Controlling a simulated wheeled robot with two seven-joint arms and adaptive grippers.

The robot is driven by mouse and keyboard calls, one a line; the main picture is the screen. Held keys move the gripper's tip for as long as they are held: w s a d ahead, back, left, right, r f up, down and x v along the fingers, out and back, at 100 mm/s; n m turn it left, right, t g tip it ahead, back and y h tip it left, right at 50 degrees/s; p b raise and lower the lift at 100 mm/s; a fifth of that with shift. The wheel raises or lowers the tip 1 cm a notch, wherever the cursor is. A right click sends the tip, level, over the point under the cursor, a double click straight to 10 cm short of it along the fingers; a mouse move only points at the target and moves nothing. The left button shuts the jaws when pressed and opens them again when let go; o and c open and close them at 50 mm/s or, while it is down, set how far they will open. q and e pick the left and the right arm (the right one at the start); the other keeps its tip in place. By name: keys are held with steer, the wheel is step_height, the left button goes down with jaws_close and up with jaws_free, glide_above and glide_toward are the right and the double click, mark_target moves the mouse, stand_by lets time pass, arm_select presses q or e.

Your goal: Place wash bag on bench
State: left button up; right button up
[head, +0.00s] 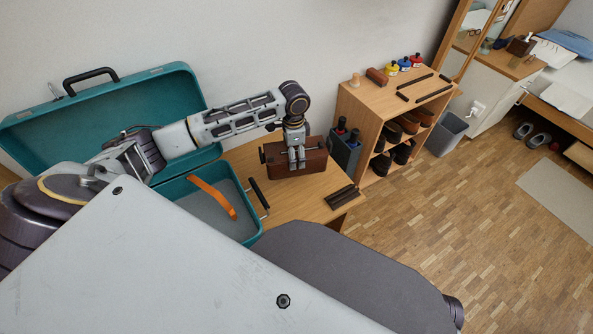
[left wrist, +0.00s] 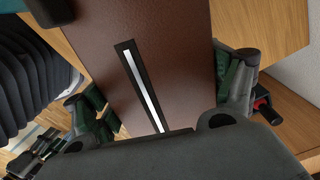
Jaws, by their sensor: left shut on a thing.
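The wash bag (head: 318,163) is a brown, box-like bag at the wall side of the wooden bench (head: 290,208). My left gripper (head: 297,160) reaches down onto it from above and is shut on it. In the left wrist view the bag's brown top (left wrist: 175,45) with a dark, white-lined strip fills the space between the two fingers (left wrist: 165,95). The bag looks upright, at or just over the bench top; I cannot tell whether its underside touches. My right gripper is not in view.
An open teal suitcase (head: 207,222) with an orange strap (head: 212,197) lies left of the bag. Dark bars (head: 342,196) lie at the bench's right edge. A dark caddy with bottles (head: 345,150) and a wooden shoe shelf (head: 362,110) stand to the right.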

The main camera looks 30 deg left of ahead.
arm_select(q)
steer(key=shift+d+r+m, duration=0.1)
steer(key=shift+m, duration=1.6)
steer(key=shift+d+r+m, duration=0.1)
steer(key=shift+d+m, duration=0.1)
steer(key=shift+m, duration=1.8)
steer(key=shift+d+r+m, duration=0.1)
steer(key=shift+d+m, duration=0.05)
steer(key=shift+m, duration=1.45)
steer(key=shift+d+m, duration=0.15)
steer(key=shift+m, duration=1.55)
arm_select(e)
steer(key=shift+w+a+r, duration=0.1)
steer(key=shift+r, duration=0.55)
arm_select(q)
step_height(320, 180, down, 6)
steer(key=shift+r+b, duration=0.1)
steer(key=shift+b, duration=1)
steer(key=shift+f, duration=0.25)
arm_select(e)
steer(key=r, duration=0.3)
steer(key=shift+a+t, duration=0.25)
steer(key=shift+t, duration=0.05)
